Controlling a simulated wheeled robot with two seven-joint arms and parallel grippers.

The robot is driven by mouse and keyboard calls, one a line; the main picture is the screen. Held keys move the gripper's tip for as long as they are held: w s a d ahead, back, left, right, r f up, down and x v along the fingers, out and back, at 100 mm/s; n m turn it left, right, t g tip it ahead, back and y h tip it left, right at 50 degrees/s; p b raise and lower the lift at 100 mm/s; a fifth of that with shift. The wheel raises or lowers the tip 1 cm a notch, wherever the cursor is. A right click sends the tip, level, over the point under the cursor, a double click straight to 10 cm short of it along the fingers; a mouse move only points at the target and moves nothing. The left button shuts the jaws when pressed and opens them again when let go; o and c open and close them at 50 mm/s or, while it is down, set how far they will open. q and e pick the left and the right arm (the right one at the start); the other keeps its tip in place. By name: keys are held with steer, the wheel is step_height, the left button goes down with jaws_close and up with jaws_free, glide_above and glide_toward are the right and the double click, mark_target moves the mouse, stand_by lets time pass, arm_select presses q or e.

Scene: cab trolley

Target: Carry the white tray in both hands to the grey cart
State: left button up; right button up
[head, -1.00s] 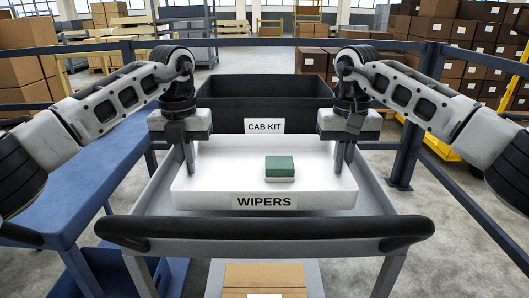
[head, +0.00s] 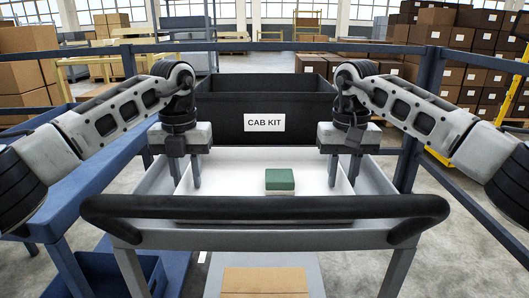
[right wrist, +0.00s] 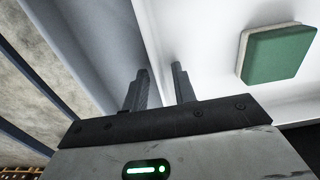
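The white tray (head: 235,177) rests low inside the top of the grey cart (head: 375,180). A green-topped block (head: 280,181) lies in it; the block also shows in the right wrist view (right wrist: 277,53). The cart's black handle bar hides the tray's front. My left gripper (head: 184,172) is open, its fingers apart astride the tray's left wall. My right gripper (head: 344,172) is open astride the right wall. In the right wrist view, the right gripper's fingers (right wrist: 159,85) stand either side of the white wall (right wrist: 148,35) with a gap between them.
A black bin labelled CAB KIT (head: 222,123) stands directly behind the tray. A blue bench (head: 95,180) runs along the left. Dark blue rails (head: 408,150) stand behind and to the right. A cardboard box (head: 265,281) lies low in front.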

arm_select(q)
steer(key=shift+r, duration=0.1)
arm_select(e)
steer(key=shift+r, duration=0.2)
arm_select(q)
step_height(320, 180, up, 12)
arm_select(e)
step_height(320, 180, up, 12)
stand_by(0.6)
steer(key=shift+f, duration=0.1)
